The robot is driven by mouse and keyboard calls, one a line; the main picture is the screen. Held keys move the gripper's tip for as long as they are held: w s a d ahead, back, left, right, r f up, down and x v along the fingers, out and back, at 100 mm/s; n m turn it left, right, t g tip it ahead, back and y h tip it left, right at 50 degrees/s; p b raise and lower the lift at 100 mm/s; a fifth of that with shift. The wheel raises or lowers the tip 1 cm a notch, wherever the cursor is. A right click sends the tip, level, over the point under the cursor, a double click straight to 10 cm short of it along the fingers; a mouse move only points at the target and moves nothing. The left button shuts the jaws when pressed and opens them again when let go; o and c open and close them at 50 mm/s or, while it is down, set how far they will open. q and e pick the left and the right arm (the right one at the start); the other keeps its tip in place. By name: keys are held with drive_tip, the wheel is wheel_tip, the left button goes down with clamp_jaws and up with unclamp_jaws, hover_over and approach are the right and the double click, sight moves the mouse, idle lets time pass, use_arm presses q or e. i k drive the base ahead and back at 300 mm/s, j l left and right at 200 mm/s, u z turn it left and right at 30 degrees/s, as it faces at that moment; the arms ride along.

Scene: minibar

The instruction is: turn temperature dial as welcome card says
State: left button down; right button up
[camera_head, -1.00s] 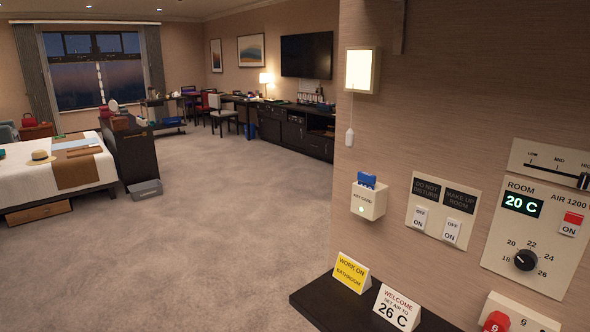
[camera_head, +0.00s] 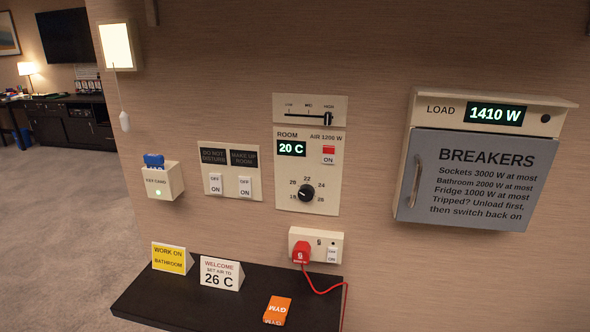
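Neither of my grippers shows in the head view.
A dark shelf (camera_head: 190,305) juts out below the panel, with a yellow card (camera_head: 172,258) and an orange gym card (camera_head: 277,310). A red plug (camera_head: 301,252) with a cord sits in the socket. A breaker box (camera_head: 475,180) protrudes at right; a key-card holder (camera_head: 162,181) at left.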

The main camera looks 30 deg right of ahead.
sight(306, 193)
drive_tip(key=k+l+z, duration=0.15)
drive_tip(key=z, duration=0.8)
